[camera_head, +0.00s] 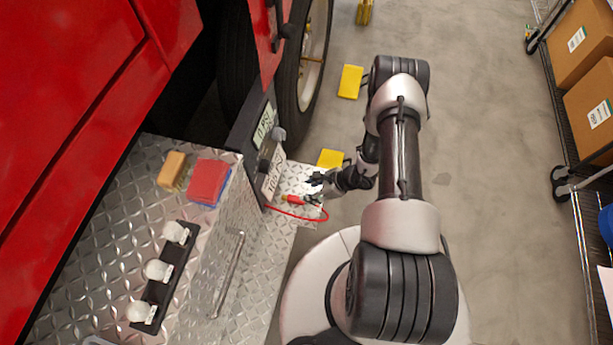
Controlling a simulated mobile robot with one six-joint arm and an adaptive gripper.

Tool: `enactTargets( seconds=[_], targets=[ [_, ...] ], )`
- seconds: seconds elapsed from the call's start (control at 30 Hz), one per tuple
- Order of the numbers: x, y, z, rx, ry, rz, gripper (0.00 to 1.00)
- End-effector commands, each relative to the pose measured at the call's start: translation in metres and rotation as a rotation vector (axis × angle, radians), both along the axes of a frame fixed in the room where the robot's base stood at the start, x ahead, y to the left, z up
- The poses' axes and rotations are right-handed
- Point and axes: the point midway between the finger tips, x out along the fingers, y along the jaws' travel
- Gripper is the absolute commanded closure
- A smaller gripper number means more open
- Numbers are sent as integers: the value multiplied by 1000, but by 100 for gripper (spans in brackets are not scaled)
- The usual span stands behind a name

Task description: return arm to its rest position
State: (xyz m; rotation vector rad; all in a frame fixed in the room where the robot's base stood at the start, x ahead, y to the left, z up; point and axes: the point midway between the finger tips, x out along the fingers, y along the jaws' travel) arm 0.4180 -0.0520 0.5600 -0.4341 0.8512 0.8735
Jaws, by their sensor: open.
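My gripper (318,180) is dark and small in the picture, near the middle. It is open, with its fingers pointing left toward the panel at the truck's bumper. Nothing shows between the fingers. My arm (402,160) reaches forward over the floor and bends back left at its far end. A red-handled part (292,199) with a red hose (300,215) lies just below the gripper, on or close to the diamond-plate step (285,238). I cannot tell whether the gripper touches it.
The diamond-plate bumper (95,215) carries a red and blue sponge stack (208,181), an orange block (172,170) and a black rack (163,283) with white bulbs. Yellow blocks (350,81) lie on the floor. A shelf with cardboard boxes (583,42) stands right.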

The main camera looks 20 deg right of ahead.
Motion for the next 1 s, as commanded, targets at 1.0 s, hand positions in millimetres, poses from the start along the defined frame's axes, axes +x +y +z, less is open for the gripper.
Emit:
enactTargets(
  seconds=[1.0],
  targets=[
    [46,77,349,-231,-482,923,53]
  ],
)
